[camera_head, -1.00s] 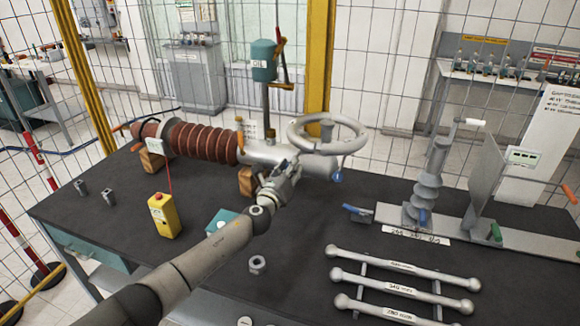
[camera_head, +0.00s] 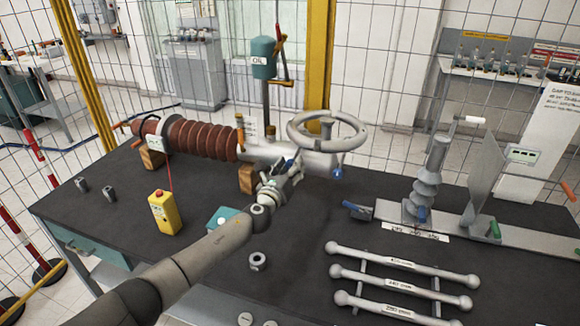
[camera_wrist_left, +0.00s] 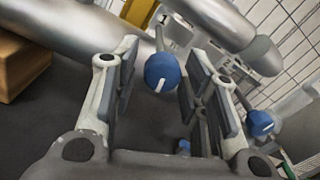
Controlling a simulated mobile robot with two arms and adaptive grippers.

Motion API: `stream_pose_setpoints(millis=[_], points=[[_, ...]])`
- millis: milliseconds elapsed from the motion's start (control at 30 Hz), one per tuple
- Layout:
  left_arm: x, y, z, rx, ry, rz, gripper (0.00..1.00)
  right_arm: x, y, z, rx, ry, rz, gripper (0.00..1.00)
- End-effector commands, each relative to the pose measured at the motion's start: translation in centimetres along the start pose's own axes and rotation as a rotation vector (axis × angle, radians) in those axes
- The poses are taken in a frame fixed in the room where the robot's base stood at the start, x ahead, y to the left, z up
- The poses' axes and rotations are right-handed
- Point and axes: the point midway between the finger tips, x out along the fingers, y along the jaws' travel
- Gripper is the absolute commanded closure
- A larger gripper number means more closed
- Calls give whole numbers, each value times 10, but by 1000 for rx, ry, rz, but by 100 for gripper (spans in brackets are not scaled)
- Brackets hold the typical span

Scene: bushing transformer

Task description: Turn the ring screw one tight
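A round blue knob (camera_wrist_left: 161,72) with a white mark sits on a stem below the silver pipe in the left wrist view; I take it to be the ring screw. A "1" tag (camera_wrist_left: 163,18) shows above it. My left gripper (camera_wrist_left: 155,88) is open, its fingers on either side of the knob with gaps visible. A second blue knob (camera_head: 337,172) hangs under the handwheel end. My right gripper is not in view.
A handwheel (camera_head: 327,130) stands above the gripper. A wooden block (camera_head: 246,179) supports the bushing. A yellow button box (camera_head: 164,212), a loose nut (camera_head: 258,261) and metal bars (camera_head: 403,263) lie on the dark bench. Another blue knob (camera_wrist_left: 261,123) shows at right in the wrist view.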

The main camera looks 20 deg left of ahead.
Motion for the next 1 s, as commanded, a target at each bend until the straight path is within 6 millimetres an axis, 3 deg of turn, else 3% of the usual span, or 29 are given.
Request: stream_pose_setpoints(millis=[467, 1000], points=[[-6, 1, 4, 1, -7, 1, 52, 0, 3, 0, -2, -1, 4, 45], [-88, 0, 1, 0, -2, 0, 52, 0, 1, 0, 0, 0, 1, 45]])
